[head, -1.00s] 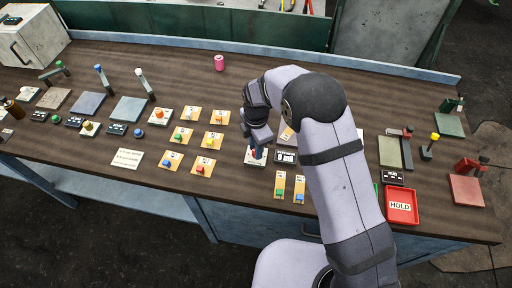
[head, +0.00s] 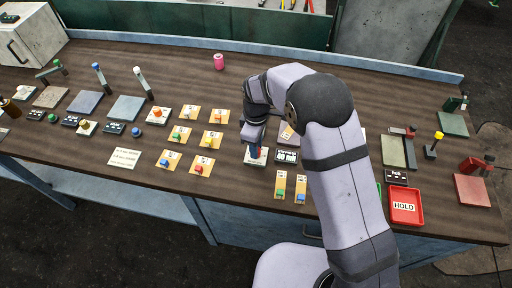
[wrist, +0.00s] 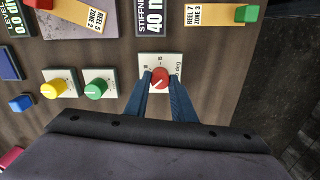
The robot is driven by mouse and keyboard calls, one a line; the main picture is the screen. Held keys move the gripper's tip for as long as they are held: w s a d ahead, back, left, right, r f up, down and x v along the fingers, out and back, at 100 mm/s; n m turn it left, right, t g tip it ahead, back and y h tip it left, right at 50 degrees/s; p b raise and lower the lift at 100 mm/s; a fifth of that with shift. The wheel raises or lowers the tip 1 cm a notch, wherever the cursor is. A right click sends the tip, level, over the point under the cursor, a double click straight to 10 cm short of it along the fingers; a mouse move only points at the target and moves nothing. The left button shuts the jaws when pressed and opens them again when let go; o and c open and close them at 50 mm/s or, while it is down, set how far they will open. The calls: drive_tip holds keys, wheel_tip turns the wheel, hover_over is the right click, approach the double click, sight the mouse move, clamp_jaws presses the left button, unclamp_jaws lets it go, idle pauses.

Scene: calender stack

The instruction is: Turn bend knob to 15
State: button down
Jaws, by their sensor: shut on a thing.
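The red knob (wrist: 160,78) sits on a pale plate (wrist: 165,62) with tick marks and a "deg" label, in the upper middle of the wrist view. A 15 shows beside its dial; the pointer is too small to read surely. My gripper (wrist: 161,84) points down at the plate, its two dark blue fingers shut on the red knob, one on each side. In the head view my gripper (head: 254,149) is over the plate (head: 258,161) near the middle of the bench, mostly hiding the knob. A small dark display (head: 286,156) stands just right of the plate.
A green knob (wrist: 97,88) and a yellow knob (wrist: 54,88) are left of the plate in the wrist view. A stiffness display (wrist: 152,16) lies above it. Wooden cards with coloured blocks (head: 206,140) and a red HOLD tray (head: 405,206) are on the bench.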

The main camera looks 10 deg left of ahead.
drive_tip(key=m+b, duration=0.1)
drive_tip(key=m, duration=1.2)
drive_tip(key=shift+w+m+b, duration=0.1)
drive_tip(key=shift+m+b, duration=0.25)
drive_tip(key=shift+m, duration=0.05)
drive_tip(key=m, duration=1.2)
drive_tip(key=shift+d+m+b, duration=0.1)
drive_tip(key=shift+m+b, duration=0.25)
drive_tip(key=shift+m, duration=0.05)
drive_tip(key=c, duration=1.5)
unclamp_jaws()
drive_tip(key=shift+r, duration=0.15)
drive_tip(key=shift+r+b, duration=1.1)
drive_tip(key=shift+r, duration=2.5)
